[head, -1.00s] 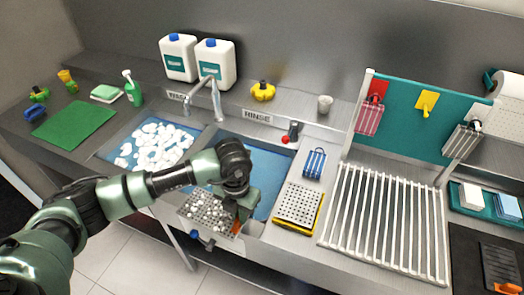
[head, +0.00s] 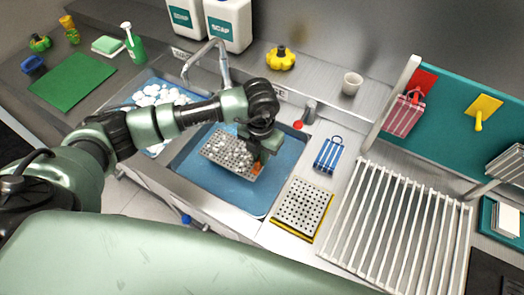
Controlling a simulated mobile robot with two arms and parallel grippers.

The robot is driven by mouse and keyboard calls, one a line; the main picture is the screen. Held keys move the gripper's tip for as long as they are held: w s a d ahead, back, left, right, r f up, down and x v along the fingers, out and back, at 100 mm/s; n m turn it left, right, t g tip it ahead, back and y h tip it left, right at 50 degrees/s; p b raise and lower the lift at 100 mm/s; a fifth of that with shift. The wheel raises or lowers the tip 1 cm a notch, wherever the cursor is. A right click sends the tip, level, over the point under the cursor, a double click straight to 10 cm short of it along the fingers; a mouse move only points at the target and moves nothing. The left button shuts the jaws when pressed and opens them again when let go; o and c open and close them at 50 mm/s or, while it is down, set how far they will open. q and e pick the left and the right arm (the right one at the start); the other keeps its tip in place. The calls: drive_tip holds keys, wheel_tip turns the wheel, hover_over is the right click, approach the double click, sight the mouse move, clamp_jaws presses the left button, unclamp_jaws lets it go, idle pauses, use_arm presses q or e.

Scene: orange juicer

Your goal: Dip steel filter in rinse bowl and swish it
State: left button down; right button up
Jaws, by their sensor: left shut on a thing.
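My left gripper (head: 259,160) is shut on the steel filter (head: 228,153), a perforated tray with whitish foam or bits on it and an orange part at the gripper. The filter is over the blue rinse bowl (head: 195,174), the right-hand basin. I cannot tell whether it touches the water. The gripper's fingertips are partly hidden by the wrist. My right gripper is not in view.
The wash basin with white suds (head: 155,95) lies to the left, partly behind my arm. A tap (head: 215,58) stands behind the basins. To the right are a perforated plate on a yellow tray (head: 302,207), a blue striped basket (head: 328,155) and a white drying rack (head: 395,220).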

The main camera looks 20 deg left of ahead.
use_arm(q)
drive_tip(key=f, duration=0.1)
drive_tip(key=f+b, duration=0.1)
drive_tip(key=f, duration=0.1)
drive_tip(key=shift+w, duration=0.25)
wheel_tip(320, 180, down, 12)
drive_tip(key=b, duration=0.9)
drive_tip(key=shift+r, duration=0.1)
drive_tip(key=shift+f+b, duration=0.6)
drive_tip(key=shift+b, duration=0.1)
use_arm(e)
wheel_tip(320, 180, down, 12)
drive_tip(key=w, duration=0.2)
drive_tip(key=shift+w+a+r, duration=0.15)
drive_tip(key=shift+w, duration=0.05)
use_arm(q)
drive_tip(key=shift+d, duration=0.1)
